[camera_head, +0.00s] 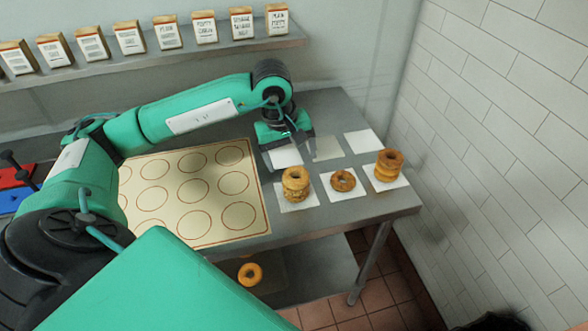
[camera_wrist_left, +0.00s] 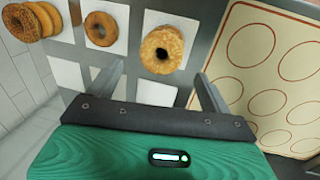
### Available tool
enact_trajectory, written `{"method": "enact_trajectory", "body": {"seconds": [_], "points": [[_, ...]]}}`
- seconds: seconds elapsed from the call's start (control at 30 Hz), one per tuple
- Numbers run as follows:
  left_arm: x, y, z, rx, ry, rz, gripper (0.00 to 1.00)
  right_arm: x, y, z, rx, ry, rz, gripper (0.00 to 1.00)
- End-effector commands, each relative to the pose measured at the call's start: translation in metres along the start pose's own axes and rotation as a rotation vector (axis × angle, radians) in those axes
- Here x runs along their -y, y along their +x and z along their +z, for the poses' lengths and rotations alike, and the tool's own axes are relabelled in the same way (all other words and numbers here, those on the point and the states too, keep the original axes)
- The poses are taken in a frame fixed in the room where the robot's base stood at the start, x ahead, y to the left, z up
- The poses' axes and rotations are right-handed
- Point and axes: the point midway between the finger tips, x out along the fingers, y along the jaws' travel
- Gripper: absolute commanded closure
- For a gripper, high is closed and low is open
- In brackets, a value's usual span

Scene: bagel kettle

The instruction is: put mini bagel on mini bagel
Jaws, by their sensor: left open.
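A stack of pale, seeded mini bagels (camera_head: 296,183) stands on a white square in the front row. A single brown mini bagel (camera_head: 343,189) lies on the middle front square. A stack of golden-brown mini bagels (camera_head: 388,167) stands on the right front square. In the left wrist view these are the pale stack (camera_wrist_left: 146,50), the single bagel (camera_wrist_left: 91,33) and the brown stack (camera_wrist_left: 18,22). My left gripper (camera_head: 291,158) is open and empty, over the back row of squares, behind the pale stack. Its fingers (camera_wrist_left: 160,76) are spread apart. My right gripper is out of view.
A cream mat with printed circles (camera_head: 262,215) covers the table left of the squares. The back squares (camera_head: 363,141) look empty. A bagel (camera_head: 250,275) lies on the lower shelf. A tiled wall bounds the right; a shelf of labelled packets (camera_head: 205,27) runs behind.

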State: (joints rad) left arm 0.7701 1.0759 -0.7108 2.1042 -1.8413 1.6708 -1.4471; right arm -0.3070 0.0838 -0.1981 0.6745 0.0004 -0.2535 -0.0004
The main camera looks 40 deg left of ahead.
Motion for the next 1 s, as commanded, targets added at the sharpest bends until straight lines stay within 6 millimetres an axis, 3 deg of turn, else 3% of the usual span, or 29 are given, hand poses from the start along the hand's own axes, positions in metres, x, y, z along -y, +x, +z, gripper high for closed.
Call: {"method": "enact_trajectory", "body": {"seconds": [0.2, 0.4, 1.0], "points": [[-0.001, -0.043, -0.001, -0.003, 0.000, 0.003, 0.17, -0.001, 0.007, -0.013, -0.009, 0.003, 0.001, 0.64], [0.000, -0.064, 0.000, 0.000, -0.001, 0.000, 0.17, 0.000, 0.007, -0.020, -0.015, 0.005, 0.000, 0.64], [0.000, -0.069, 0.000, 0.001, -0.001, -0.001, 0.17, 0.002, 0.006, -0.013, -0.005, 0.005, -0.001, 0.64]]}}
